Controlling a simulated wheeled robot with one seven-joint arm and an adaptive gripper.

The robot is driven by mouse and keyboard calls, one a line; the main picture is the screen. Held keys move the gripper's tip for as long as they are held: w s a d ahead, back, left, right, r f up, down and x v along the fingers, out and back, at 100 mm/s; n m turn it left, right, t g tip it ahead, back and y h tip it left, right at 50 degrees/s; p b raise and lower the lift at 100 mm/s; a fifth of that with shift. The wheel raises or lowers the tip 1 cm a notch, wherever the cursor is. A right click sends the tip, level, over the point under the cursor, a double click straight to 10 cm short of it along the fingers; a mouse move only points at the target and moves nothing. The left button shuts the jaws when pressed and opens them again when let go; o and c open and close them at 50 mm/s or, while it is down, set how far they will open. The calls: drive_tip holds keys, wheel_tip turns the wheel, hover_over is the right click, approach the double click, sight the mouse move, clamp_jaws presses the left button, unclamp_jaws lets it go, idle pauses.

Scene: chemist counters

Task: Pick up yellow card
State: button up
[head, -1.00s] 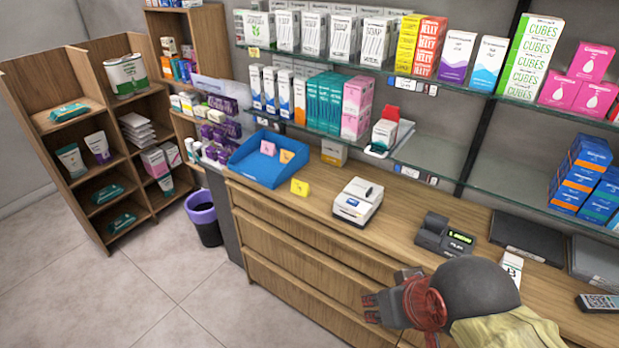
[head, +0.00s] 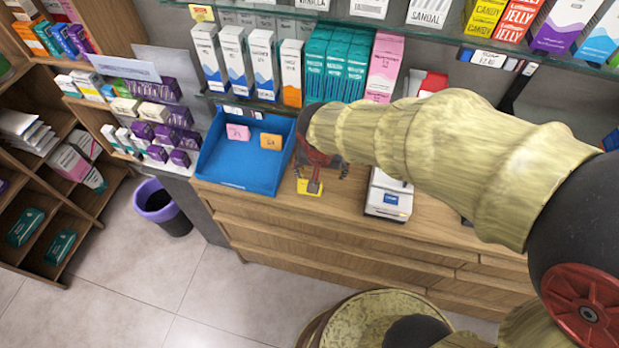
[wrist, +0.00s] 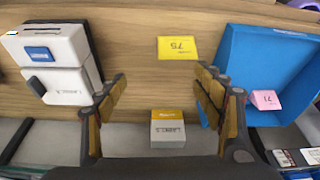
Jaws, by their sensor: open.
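The yellow card (wrist: 178,48) lies on the wooden counter in the wrist view, beyond my fingertips and next to the blue tray. It carries a dark number. In the head view the yellow card (head: 308,190) shows just below my gripper, partly hidden by it. My gripper (wrist: 160,78) is open and empty, its two fingers spread wide with the card ahead of the gap, slightly toward the right finger. In the head view my gripper (head: 319,180) hangs over the counter beside the tray. Its height above the card is hard to tell.
The blue tray (head: 232,170) holds a pink card (head: 237,132) and an orange card (head: 271,141). A white printer (head: 389,196) stands to the right. A small yellow-and-white box (wrist: 168,130) sits between my fingers' line of sight. Glass shelves with boxes are close behind.

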drive_tip(key=shift+o, duration=0.6)
drive_tip(key=a+f, duration=0.1)
drive_tip(key=f, duration=0.1)
drive_tip(key=w+a+f, duration=0.1)
drive_tip(key=a+f, duration=0.1)
drive_tip(key=f, duration=0.1)
drive_tip(key=shift+w+f, duration=0.25)
drive_tip(key=shift+f, duration=0.1)
drive_tip(key=shift+b+x, duration=0.75)
drive_tip(key=shift+x, duration=2.05)
drive_tip(key=shift+w+r, duration=0.1)
drive_tip(key=shift+w, duration=0.1)
drive_tip(key=c, duration=0.8)
drive_tip(key=shift+r, duration=0.1)
drive_tip(key=shift+c, duration=0.2)
